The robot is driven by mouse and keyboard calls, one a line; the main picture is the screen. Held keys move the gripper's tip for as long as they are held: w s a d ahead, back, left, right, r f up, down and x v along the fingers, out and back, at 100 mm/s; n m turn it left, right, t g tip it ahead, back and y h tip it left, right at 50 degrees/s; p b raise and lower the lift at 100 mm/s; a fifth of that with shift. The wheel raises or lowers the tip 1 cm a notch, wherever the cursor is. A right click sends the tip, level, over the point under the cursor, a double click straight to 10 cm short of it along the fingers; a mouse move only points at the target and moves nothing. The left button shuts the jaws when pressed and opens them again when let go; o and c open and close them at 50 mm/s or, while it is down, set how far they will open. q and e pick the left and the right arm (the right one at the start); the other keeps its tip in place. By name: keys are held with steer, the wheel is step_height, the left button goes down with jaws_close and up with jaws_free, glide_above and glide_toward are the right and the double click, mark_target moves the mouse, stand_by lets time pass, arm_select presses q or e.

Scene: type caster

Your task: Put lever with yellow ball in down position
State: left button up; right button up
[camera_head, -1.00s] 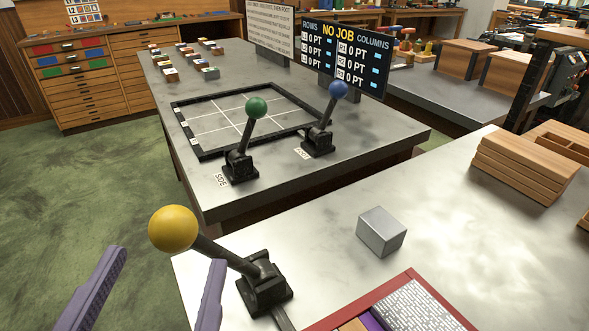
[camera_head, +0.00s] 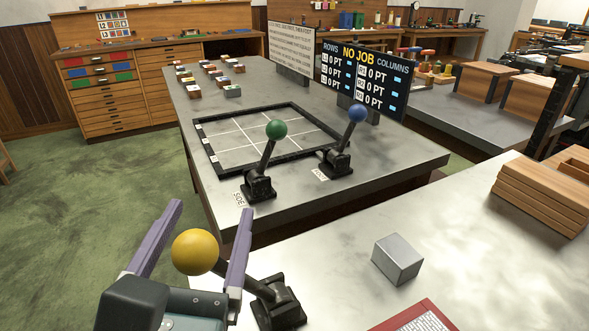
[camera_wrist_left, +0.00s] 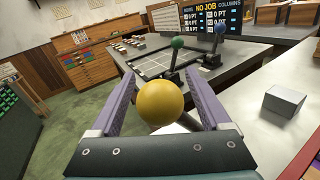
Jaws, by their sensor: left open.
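The lever with the yellow ball (camera_head: 195,252) stands on a black base (camera_head: 279,304) at the near table's left edge. Its shaft leans up and to the left. My left gripper (camera_head: 207,232) is open, with one purple finger on each side of the ball. In the left wrist view, the yellow ball (camera_wrist_left: 160,103) sits between the two fingers of my left gripper (camera_wrist_left: 162,88), close to the palm. A gap to the left finger shows; whether the right finger touches the ball I cannot tell. My right gripper is not in view.
A green-ball lever (camera_head: 262,165) and a blue-ball lever (camera_head: 345,140) stand on the far table beside a black-framed grid (camera_head: 215,173). A grey metal block (camera_head: 398,259) lies on the near table, right of the yellow-ball lever. Stacked wooden boxes (camera_head: 540,195) stand further right.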

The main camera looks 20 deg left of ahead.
arm_select(q)
steer(key=shift+c, duration=0.4)
jaws_close()
stand_by(0.4)
